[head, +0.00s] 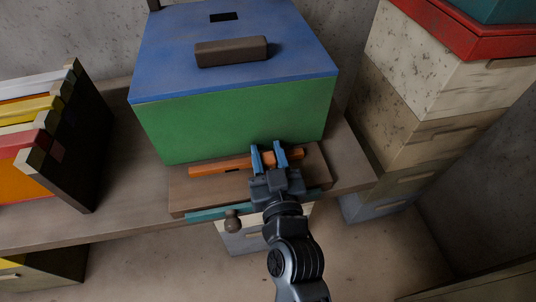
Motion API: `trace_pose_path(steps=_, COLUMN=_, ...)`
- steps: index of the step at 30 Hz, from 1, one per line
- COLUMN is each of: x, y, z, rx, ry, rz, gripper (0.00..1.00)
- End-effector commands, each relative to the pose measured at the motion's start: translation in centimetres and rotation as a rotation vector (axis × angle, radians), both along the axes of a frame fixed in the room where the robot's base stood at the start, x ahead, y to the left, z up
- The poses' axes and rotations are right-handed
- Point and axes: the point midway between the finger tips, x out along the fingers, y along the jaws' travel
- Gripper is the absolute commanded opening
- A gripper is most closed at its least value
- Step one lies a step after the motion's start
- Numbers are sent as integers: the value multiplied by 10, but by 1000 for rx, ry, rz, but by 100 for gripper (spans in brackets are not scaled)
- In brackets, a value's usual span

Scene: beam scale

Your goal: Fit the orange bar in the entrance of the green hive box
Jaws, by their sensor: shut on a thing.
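The green hive box (235,125) stands on the bench under a blue lid (170,65) with a brown handle (231,51). The orange bar (212,167) lies level along the foot of the box's front wall, above a brown landing board (205,195). A small dark notch shows near the bar's middle. My gripper (268,151), with blue fingers, is shut on the right part of the bar. The entrance cannot be made out; the bar and fingers cover the wall's lower edge. I cannot tell whether the bar sits in it or just before it.
A rack of coloured frames (45,125) stands to the left on the bench (125,170). Stacked pale hive boxes (415,80) with a red rim stand close on the right. A teal strip (205,214) and a round brown knob (232,221) are at the landing board's front edge.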

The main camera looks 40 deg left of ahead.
Motion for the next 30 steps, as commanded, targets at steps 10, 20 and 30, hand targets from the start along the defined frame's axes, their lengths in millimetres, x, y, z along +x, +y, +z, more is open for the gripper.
trace_pose_path(steps=10, x=1, y=2, z=0, rx=1, ry=0, rz=0, gripper=0)
trace_pose_path(steps=20, x=-4, y=-5, z=0, rx=1, ry=0, rz=0, gripper=0)
trace_pose_path(steps=30, x=-4, y=-4, z=0, rx=1, ry=0, rz=0, gripper=0)
